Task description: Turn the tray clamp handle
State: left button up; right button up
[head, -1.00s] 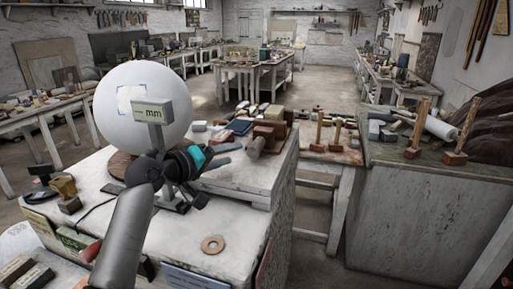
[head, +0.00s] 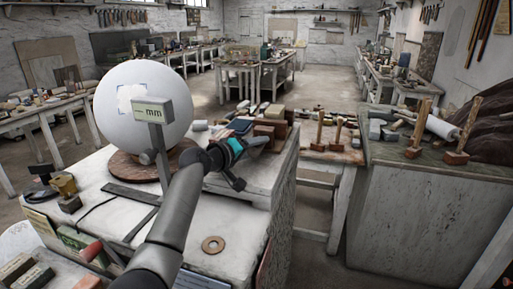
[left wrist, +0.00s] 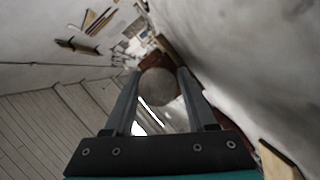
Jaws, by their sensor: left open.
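My left gripper (head: 256,141) is open over the tray on the right part of the white bench, close to the brown wooden clamp block (head: 270,129). In the left wrist view, the gripper (left wrist: 159,74) has one finger on each side of a round, greyish-brown end (left wrist: 157,88), which looks like the clamp handle. A darker brown part shows behind it. I cannot tell whether the fingers touch it. In the head view the gripper mostly hides the handle. My right gripper is not in view.
Books and blocks crowd the tray's back. A floor gap lies right of the bench.

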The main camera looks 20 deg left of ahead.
pick_arm(q)
jog(key=shift+w+d, duration=0.1)
grip_shut()
dwell(0.5)
